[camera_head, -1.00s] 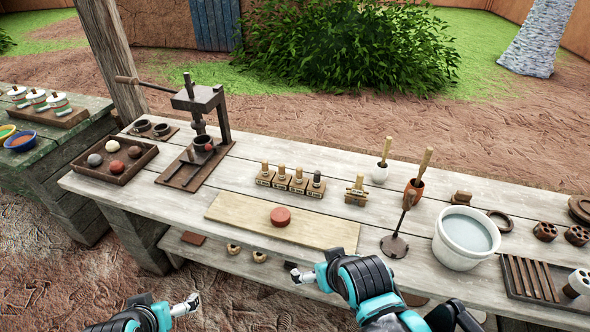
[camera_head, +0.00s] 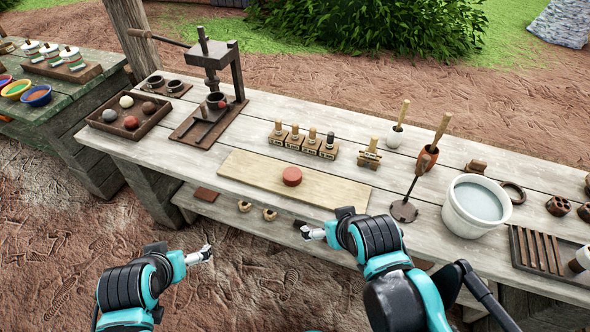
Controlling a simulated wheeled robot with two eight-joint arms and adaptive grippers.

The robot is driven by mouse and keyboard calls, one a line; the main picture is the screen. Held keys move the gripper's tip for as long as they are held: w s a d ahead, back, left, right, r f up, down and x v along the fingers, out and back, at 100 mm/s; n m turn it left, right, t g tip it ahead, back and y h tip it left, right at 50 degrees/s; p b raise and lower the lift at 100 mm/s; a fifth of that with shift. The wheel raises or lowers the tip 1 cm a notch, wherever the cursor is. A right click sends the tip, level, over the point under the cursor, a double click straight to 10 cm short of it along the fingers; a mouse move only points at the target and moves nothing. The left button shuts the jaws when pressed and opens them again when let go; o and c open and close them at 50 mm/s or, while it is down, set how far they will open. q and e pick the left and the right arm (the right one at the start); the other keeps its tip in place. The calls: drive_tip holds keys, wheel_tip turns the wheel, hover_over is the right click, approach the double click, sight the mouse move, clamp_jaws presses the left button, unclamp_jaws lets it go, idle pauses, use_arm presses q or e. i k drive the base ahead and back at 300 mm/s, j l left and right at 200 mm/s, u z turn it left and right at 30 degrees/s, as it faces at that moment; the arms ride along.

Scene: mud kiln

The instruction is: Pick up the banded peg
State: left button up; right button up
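Several small pegs with wooden or dark tops stand in a row of labelled wooden blocks (camera_head: 303,142) on the workbench. One more light peg (camera_head: 373,146) stands in its own block to their right. At this size I cannot tell which of these pegs is banded. My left gripper (camera_head: 207,254) hangs in front of the bench, low and over the dirt floor, away from the pegs. My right gripper (camera_head: 307,232) is at the bench's front edge, below the board and apart from the pegs. Neither visibly holds anything; their finger gaps are too small to judge.
A press (camera_head: 213,90) and a ball tray (camera_head: 107,125) stand left. A dark round-footed tool (camera_head: 404,211), a white bucket (camera_head: 449,213) and a slatted tray (camera_head: 517,250) stand right.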

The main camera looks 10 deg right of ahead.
sight(312, 132)
drive_tip(key=i+j, duration=0.1)
drive_tip(key=i, duration=0.5)
drive_tip(key=i+j+z, duration=0.1)
drive_tip(key=i, duration=0.5)
